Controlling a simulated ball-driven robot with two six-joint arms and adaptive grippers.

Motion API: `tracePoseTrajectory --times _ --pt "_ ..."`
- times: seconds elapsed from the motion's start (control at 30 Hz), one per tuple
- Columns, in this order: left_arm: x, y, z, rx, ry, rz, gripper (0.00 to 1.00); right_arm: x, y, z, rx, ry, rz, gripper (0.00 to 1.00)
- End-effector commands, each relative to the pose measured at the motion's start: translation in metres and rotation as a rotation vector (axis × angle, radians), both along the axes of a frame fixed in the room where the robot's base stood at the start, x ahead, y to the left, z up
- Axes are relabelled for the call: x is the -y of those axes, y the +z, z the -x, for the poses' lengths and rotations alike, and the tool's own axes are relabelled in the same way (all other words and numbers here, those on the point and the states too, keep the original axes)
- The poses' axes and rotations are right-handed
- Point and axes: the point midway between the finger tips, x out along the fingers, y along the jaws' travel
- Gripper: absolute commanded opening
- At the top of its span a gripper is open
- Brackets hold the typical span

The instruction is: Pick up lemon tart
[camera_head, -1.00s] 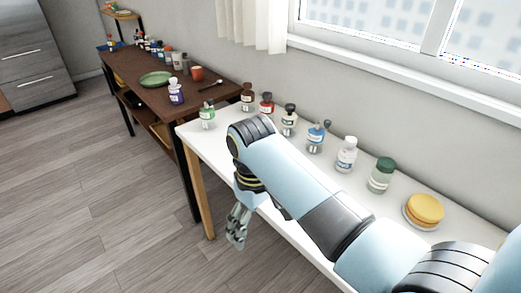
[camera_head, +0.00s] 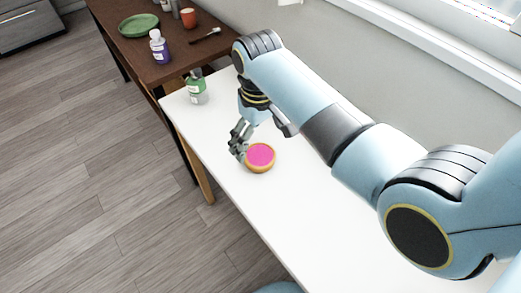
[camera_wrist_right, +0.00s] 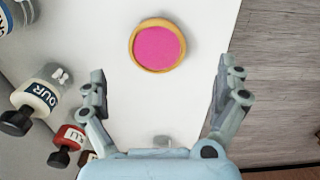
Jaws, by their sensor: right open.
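A round tart (camera_head: 260,157) with a golden crust and a pink top sits on the white table (camera_head: 290,220), near its left edge. It also shows at the top middle of the right wrist view (camera_wrist_right: 157,46); no yellow filling shows. My right gripper (camera_head: 240,148) is beside the tart, at its upper left in the head view. In the right wrist view, the gripper (camera_wrist_right: 161,78) is open and empty, its fingers spread wider than the tart. The tart appears just beyond the fingertips, between their lines. My left gripper is not in view.
A green-labelled bottle (camera_head: 196,88) stands at the white table's far end. Other bottles (camera_wrist_right: 43,92) stand on the left in the wrist view.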

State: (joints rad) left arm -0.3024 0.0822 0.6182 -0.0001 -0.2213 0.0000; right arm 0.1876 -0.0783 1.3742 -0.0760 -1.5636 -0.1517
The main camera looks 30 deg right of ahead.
Motion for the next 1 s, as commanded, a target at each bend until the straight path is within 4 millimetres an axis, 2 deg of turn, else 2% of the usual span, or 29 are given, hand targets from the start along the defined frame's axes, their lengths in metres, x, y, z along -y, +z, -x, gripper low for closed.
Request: tracePoseTrajectory --times 0.1,0.2,0.5,0.6,0.8,1.0 --pt "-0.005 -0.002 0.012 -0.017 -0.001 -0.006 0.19 0.001 -0.014 -0.001 0.001 0.0 0.001 1.0" --pt "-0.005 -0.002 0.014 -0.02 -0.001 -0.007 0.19 0.001 -0.02 -0.001 0.001 0.0 0.002 1.0" --pt "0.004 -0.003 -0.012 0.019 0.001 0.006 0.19 0.004 -0.063 -0.002 0.0 0.0 0.002 1.0" --pt "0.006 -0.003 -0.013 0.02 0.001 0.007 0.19 0.004 -0.069 -0.002 0.002 0.0 0.002 1.0" --pt "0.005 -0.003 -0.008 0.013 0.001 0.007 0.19 0.003 -0.069 -0.003 0.003 0.0 0.001 1.0" --pt "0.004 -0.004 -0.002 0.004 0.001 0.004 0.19 0.003 -0.069 -0.002 0.002 0.0 0.001 0.75"
